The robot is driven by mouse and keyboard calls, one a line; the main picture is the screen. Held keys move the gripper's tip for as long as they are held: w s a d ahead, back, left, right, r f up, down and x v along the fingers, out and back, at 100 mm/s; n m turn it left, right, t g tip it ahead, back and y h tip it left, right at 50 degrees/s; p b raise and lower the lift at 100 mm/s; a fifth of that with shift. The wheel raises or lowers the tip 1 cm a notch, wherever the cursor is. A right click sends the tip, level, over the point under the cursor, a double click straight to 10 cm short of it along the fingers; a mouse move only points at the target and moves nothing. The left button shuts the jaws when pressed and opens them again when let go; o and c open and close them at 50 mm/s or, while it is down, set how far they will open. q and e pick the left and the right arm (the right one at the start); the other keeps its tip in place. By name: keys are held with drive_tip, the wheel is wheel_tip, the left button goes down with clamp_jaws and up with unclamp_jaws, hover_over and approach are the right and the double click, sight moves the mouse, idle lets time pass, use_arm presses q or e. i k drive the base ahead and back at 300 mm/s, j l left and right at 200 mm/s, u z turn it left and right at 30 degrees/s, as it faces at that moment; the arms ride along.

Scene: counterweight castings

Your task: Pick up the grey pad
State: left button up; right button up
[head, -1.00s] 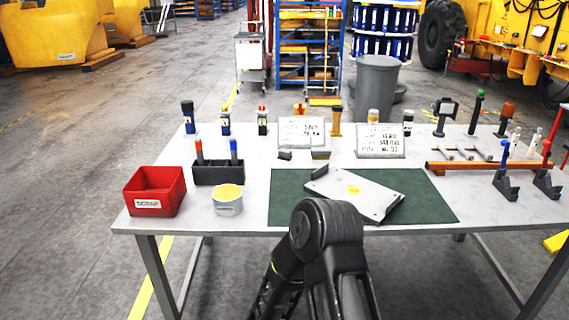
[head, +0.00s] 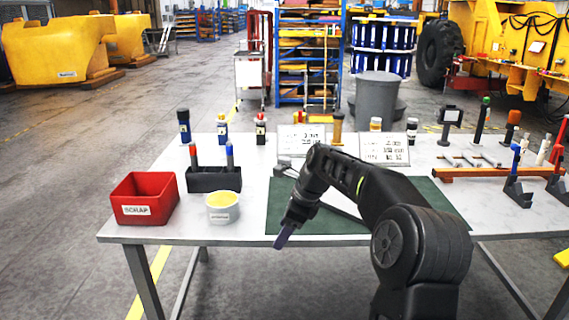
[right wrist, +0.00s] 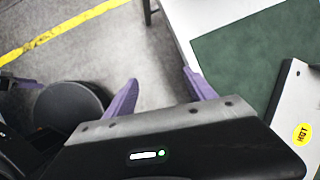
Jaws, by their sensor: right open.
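My right gripper (head: 283,236) is over the front edge of the green mat (head: 430,210), pointing down. In the right wrist view its two purple fingers (right wrist: 160,88) are apart with nothing between them. A small grey piece (head: 284,164) lies at the mat's back edge, left of my forearm; I cannot tell whether it is the grey pad. A light grey plate (head: 333,198) on the mat is mostly hidden behind my arm. In the right wrist view the plate (right wrist: 293,107) shows a yellow HOT label. My left gripper is not in view.
The red scrap bin (head: 146,210), a white tub with yellow contents (head: 222,214) and a dark holder with two markers (head: 214,183) stand left of the mat. Bottles and printed signs (head: 384,149) line the back. A brown rail (head: 490,172) lies on the right.

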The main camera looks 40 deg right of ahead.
sight(281, 160)
drive_tip(key=i+l, duration=0.95)
drive_tip(key=l, duration=0.25)
drive_tip(key=i+l, duration=0.5)
drive_tip(key=l, duration=0.1)
